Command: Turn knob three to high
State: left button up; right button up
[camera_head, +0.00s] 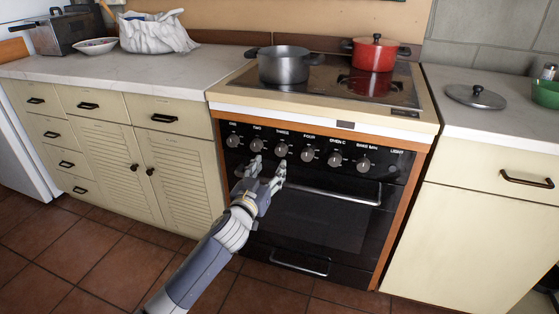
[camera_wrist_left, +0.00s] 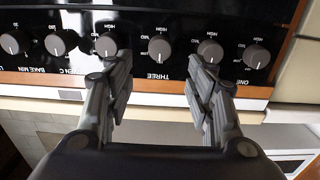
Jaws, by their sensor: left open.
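The stove's black control panel carries a row of round grey knobs under white labels. Knob three (camera_head: 282,150) is the third from the left in the head view. In the upside-down left wrist view, knob three (camera_wrist_left: 160,48) is centred above its THREE label. My left gripper (camera_head: 267,168) is open and empty in front of the panel, reaching up from below. In the left wrist view its two fingers (camera_wrist_left: 160,66) point at the panel, one on each side of knob three's line. I see no contact with the knob. Its exact pointer setting is hard to read. My right gripper is not in view.
Neighbouring knobs two (camera_head: 255,145) and four (camera_head: 308,155) sit close on either side. The oven door handle (camera_head: 335,194) runs below the panel. A grey pot (camera_head: 284,66) and a red pot (camera_head: 375,54) stand on the cooktop.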

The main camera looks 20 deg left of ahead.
aim_at(280, 152)
pick_arm(q)
jog(key=w+b, duration=0.1)
jog(key=w, duration=0.7)
jog(key=shift+d+b, duration=0.15)
jog(key=shift+b, duration=0.15)
jog(key=shift+w, duration=0.6)
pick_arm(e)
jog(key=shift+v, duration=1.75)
pick_arm(q)
jog(key=shift+c, duration=0.2)
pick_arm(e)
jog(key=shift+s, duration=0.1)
pick_arm(q)
jog(key=c, duration=1)
